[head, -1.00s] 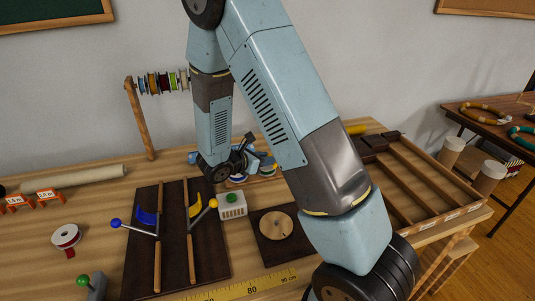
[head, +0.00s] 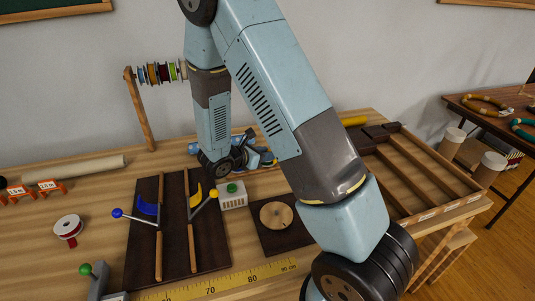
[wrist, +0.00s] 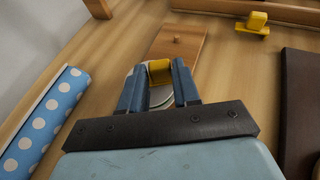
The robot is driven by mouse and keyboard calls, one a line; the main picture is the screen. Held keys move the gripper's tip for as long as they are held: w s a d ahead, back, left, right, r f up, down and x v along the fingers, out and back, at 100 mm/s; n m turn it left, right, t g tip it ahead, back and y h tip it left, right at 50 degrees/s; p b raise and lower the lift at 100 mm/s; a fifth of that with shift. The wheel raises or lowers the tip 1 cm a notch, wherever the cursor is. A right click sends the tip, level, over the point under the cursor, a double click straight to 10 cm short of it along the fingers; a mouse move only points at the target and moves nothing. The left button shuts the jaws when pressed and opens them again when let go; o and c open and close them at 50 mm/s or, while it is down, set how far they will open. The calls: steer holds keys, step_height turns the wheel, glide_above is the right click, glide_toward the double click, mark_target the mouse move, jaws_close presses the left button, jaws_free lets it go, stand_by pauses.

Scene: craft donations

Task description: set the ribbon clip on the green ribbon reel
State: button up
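In the wrist view, my gripper (wrist: 160,82) has its two blue fingers close on either side of a yellow block, which looks like the ribbon clip (wrist: 160,70). The fingers appear to touch it on both sides. A pale round reel with a green edge (wrist: 154,99) shows between and below the fingers. It looks like the green ribbon reel, but the fingers hide most of it. I cannot tell whether the clip touches the reel. In the head view, my gripper (head: 255,152) is low over the back of the table, partly hidden by my arm.
A wooden board with a small knob (wrist: 180,48) lies just beyond the fingers. A second yellow piece (wrist: 254,22) is at a rail. A blue dotted roll (wrist: 44,112) lies at left.

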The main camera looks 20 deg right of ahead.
steer(key=o, duration=0.4)
steer(key=v, duration=1.3)
steer(key=shift+s+a, duration=0.15)
steer(key=shift+a, duration=0.2)
